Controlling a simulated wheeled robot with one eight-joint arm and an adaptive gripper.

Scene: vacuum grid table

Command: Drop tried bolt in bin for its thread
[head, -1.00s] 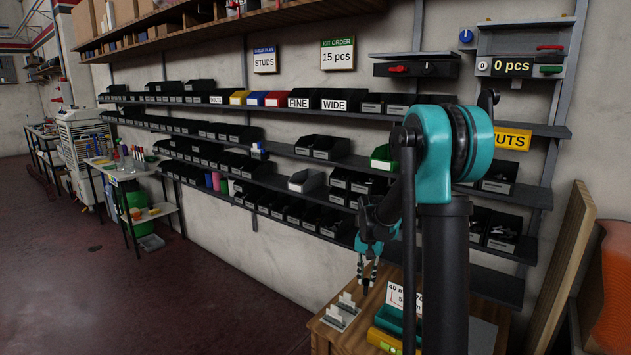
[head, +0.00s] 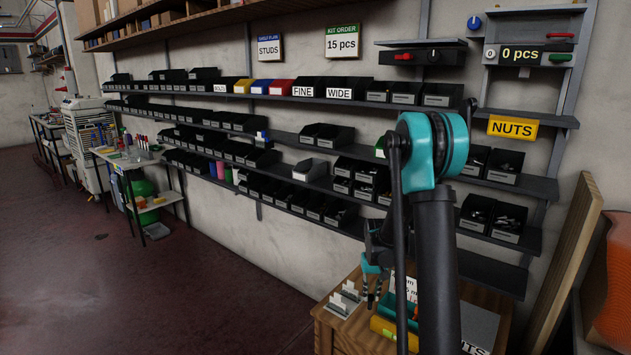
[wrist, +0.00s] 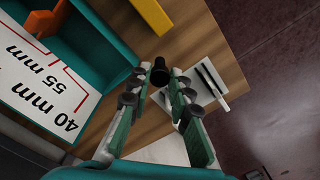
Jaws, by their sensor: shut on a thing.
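My gripper (wrist: 160,72) is shut on a small dark bolt (wrist: 161,76) over the wooden table (wrist: 150,115) in the wrist view. Its thread cannot be made out. In the head view my gripper (head: 372,290) hangs low at the table, partly behind my own arm. On the wall shelf, black bins carry white labels reading FINE (head: 303,92) and WIDE (head: 339,93). Their insides are hidden from this angle.
A teal tray with a 40 mm and 55 mm card (wrist: 60,95) lies beside my gripper. A small stand with pale plates (wrist: 208,85) is on the other side. Shelves of black bins line the wall. The floor at left (head: 150,290) is clear.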

